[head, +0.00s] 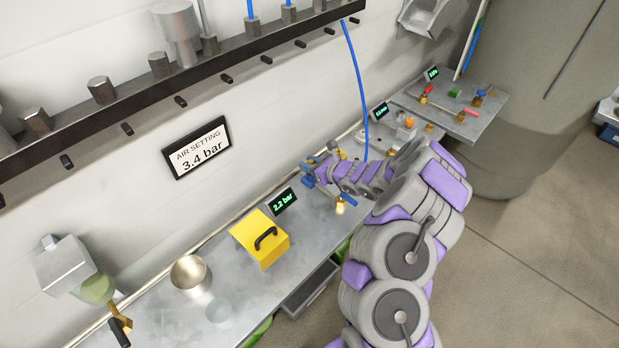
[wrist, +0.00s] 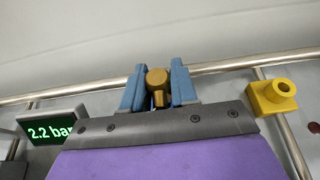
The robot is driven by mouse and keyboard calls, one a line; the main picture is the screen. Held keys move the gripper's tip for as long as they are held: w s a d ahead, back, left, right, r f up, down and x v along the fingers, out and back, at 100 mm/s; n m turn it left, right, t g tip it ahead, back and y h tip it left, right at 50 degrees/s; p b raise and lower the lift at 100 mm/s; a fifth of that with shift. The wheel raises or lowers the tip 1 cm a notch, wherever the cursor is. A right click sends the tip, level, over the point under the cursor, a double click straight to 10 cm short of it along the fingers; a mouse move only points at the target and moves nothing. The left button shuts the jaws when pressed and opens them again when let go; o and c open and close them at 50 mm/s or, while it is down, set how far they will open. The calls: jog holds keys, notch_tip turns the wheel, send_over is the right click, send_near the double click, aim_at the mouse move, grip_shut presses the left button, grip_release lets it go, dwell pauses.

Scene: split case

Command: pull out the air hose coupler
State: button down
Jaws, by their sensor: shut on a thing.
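My gripper (wrist: 157,88) shows in the wrist view with its two blue fingers on either side of a brass, round-headed piece, which I take for the air hose coupler (wrist: 156,77). The gripper is shut on it. Its lower part is hidden by the gripper body, so I cannot tell whether it sits in a socket. In the head view my gripper (head: 312,174) is low over the bench near the wall, and the coupler cannot be made out there. A blue hose (head: 357,75) hangs from the dark rail down behind my arm.
A yellow fitting with a round opening (wrist: 272,97) is right of my gripper. A 2.2 bar display (head: 284,201), yellow box (head: 258,235) and metal cup (head: 190,273) stand along the bench (head: 240,290). A wall sign (head: 197,148) reads 3.4 bar. Another small table (head: 480,128) stands beyond.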

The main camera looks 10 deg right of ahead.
jog(key=shift+r+p, duration=0.6)
jog(key=shift+r, duration=0.8)
jog(key=shift+d, duration=0.1)
